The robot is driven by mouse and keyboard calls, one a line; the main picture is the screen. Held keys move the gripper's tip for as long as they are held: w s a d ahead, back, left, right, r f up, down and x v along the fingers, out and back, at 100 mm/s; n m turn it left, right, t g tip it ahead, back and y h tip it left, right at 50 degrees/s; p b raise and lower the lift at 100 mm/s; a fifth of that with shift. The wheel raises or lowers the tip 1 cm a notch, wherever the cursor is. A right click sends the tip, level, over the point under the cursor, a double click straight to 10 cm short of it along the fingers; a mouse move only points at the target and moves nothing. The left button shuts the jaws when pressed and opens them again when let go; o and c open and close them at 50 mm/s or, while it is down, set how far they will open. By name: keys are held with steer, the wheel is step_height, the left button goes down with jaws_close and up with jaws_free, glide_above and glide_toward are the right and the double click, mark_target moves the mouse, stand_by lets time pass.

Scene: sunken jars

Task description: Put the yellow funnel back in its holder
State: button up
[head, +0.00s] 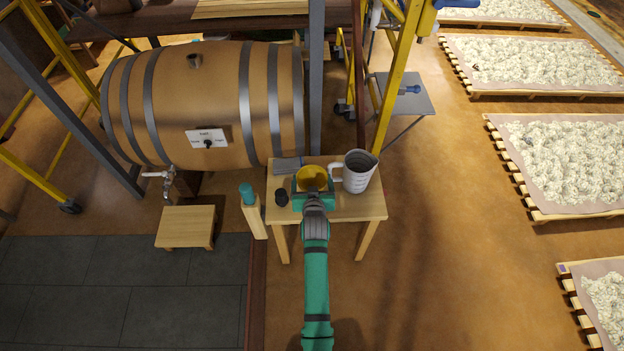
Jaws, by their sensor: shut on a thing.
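The yellow funnel (312,177) is over the small wooden table, with its wide mouth facing up. My gripper (314,197) reaches it from the front and is shut on it. The gripper hides the funnel's lower part, so I cannot tell whether it touches the tabletop. I cannot make out a funnel holder for certain; the jaws and funnel cover the middle of the table.
A grey measuring jug (358,172) stands close right of the funnel. A small black object (281,197) and a grey flat item (287,164) are on the table (362,206). A teal-topped post (248,196) stands left; a barrel (205,100) lies behind left.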

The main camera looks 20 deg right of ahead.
steer(key=shift+f, duration=0.15)
steer(key=shift+s+d+f, duration=0.1)
steer(key=shift+s+f, duration=0.05)
steer(key=shift+f, duration=0.7)
steer(key=o, duration=1)
steer(key=shift+d, duration=0.1)
steer(key=v, duration=1)
steer(key=shift+s+r, duration=0.15)
steer(key=shift+s, duration=0.15)
steer(key=shift+a, duration=0.25)
